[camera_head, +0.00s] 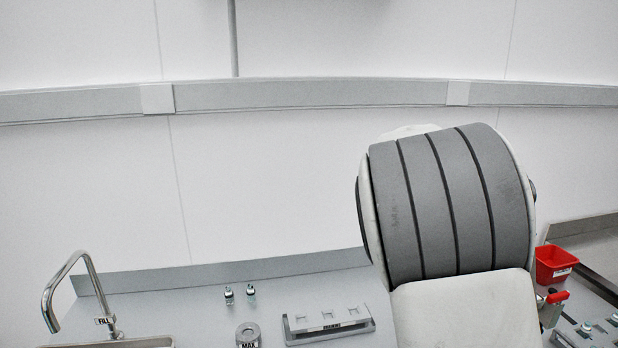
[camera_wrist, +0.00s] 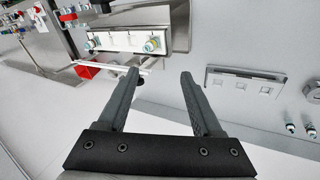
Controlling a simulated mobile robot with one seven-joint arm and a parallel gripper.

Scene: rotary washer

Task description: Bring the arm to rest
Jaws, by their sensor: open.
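My gripper (camera_wrist: 160,74) shows in the wrist view, with two dark grey fingers spread apart and nothing between them. It hangs in the air over the grey worktop. In the head view my arm is raised and bent at the right of centre. The gripper itself does not show there.
A grey rack (camera_head: 328,327) with square holes, two small vials (camera_head: 240,293) and a round MAX piece (camera_head: 248,335) stand left of my arm. A tap (camera_head: 72,262) is far left. A red bin (camera_head: 554,264) is at right. The wrist view shows a white rack (camera_wrist: 125,41) holding vials.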

